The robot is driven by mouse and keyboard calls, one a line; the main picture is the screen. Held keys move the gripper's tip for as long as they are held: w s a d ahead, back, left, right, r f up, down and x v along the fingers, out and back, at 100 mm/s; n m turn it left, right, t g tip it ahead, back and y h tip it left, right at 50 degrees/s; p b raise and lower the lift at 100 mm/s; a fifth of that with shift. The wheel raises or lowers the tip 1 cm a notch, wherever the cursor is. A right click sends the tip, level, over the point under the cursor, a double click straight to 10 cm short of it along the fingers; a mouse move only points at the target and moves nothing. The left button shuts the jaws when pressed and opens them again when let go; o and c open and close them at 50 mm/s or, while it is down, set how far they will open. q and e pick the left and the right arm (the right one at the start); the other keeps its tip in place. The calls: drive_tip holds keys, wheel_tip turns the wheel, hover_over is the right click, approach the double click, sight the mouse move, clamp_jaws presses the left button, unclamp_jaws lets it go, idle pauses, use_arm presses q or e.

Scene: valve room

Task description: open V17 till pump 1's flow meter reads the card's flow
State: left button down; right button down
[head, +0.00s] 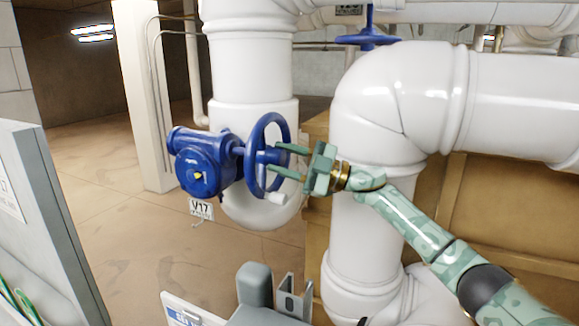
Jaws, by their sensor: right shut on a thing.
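The blue valve V17 (198,165) sits on a thick white vertical pipe left of centre. Its tag, reading V17 (201,209), hangs just below it. My left gripper is out of view. I make out no flow reading or flow card.
A large white elbow pipe (390,100) stands close behind my right arm. Another blue handwheel (368,38) shows at the top. A grey panel (45,215) stands at the left. A grey object with a blue-and-white label (183,311) is at the bottom. Floor (115,235) left of V17 is clear.

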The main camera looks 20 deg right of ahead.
drive_tip(key=n+g+b, duration=0.1)
drive_tip(key=n, duration=0.2)
drive_tip(key=shift+d+n, duration=0.1)
drive_tip(key=shift+n, duration=0.2)
drive_tip(key=n+g+h+b, duration=0.1)
drive_tip(key=n, duration=0.2)
drive_tip(key=shift+n+g, duration=0.3)
drive_tip(key=n+h, duration=0.1)
drive_tip(key=n, duration=0.2)
drive_tip(key=shift+r+g, duration=0.2)
drive_tip(key=shift+g, duration=0.1)
drive_tip(key=shift+n+h+p, duration=0.6)
drive_tip(key=shift+n+h, duration=0.3)
drive_tip(key=shift+n, duration=0.9)
drive_tip(key=shift+f, duration=0.1)
drive_tip(key=c, duration=0.9)
unclamp_jaws()
